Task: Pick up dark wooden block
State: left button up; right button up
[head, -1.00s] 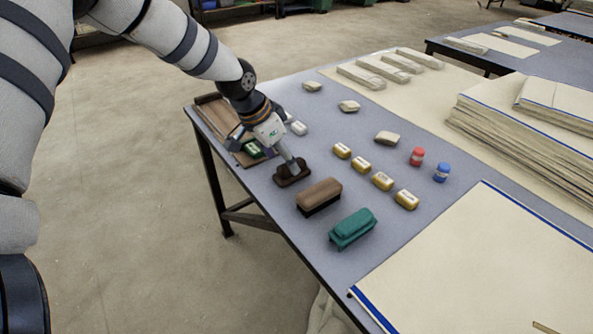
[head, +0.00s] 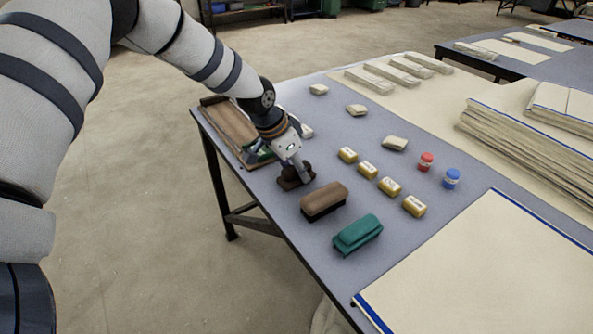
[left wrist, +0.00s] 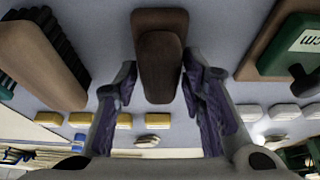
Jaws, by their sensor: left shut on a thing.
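The dark wooden block (head: 291,183) is a small dark brown piece with a raised, narrower grip on top. It is at the left part of the grey-blue table (head: 272,210). My left gripper (head: 305,174) is down at it, and its fingers partly hide it. In the left wrist view, the block (left wrist: 160,62) lies between the two fingers of the left gripper (left wrist: 160,85), which is shut on it. I cannot tell whether the block is clear of the table top. My right gripper is not in view.
A brown brush (head: 324,200) and a green brush (head: 358,235) lie close by on the near side. Several yellow blocks (head: 367,170), a red jar (head: 425,161) and a blue jar (head: 451,178) stand further right. A wooden tray (head: 222,121) is behind my gripper.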

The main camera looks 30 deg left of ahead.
pick_arm(q)
jog(key=shift+r, duration=0.45)
jog(key=r, duration=0.2)
jog(key=r+p, duration=0.1)
jog(key=r, duration=0.1)
jog(key=shift+s+d, duration=0.15)
jog(key=shift+s, duration=0.1)
jog(key=s+d+r+p, duration=0.1)
jog(key=s+d+r, duration=0.1)
jog(key=s+r, duration=0.2)
jog(key=s+d+r+p, duration=0.1)
jog(key=s+r, duration=0.3)
jog(key=s, duration=0.4)
jog(key=shift+s+d, duration=0.35)
jog(key=shift+d, duration=0.45)
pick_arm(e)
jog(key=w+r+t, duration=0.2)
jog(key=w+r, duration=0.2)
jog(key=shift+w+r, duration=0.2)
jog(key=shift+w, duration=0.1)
